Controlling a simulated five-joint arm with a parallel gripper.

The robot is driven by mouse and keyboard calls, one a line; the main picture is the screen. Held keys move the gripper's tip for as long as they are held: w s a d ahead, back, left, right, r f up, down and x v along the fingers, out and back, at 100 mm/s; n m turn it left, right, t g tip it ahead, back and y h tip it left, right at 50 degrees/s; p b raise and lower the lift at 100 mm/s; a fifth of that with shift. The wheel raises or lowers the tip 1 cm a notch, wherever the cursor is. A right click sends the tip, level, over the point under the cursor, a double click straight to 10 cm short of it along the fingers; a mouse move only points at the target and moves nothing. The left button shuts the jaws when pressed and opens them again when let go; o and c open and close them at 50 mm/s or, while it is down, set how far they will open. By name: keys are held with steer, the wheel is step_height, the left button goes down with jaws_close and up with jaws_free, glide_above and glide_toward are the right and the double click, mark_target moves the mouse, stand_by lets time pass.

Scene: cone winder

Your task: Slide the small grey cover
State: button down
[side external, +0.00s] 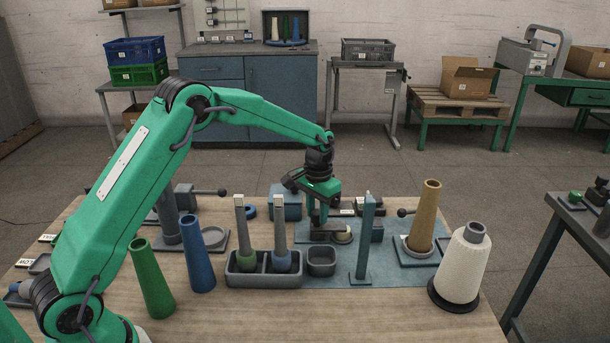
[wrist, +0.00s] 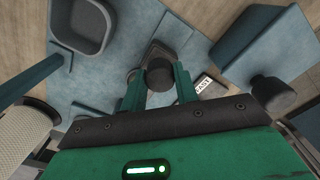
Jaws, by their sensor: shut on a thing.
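My gripper (side external: 318,222) points down over the blue-grey mat, right of the middle of the table. In the wrist view its two green fingers (wrist: 158,82) are shut on a dark grey round knob (wrist: 160,74). The knob appears to belong to the small grey cover (side external: 322,236), a low dark piece that lies at the fingertips on the mat. The fingers and the knob hide part of the cover. A pale round piece (side external: 343,236) shows just right of the fingers. I cannot tell how far the cover overlaps it.
A blue-grey upright post (side external: 364,240) stands close to the right of my gripper. A small grey square cup (side external: 321,261) is in front. A grey two-slot holder (side external: 263,272) stands front left. A tan cone (side external: 424,215) and a white yarn cone (side external: 461,265) stand to the right.

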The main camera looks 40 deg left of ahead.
steer(key=shift+w+d+r, duration=0.1)
steer(key=shift+w+d, duration=0.5)
steer(key=shift+w, duration=0.1)
steer(key=c, duration=1.1)
jaws_free()
steer(key=shift+o, duration=0.2)
steer(key=shift+s+r, duration=0.1)
step_height(320, 180, up, 8)
steer(key=shift+f, duration=0.2)
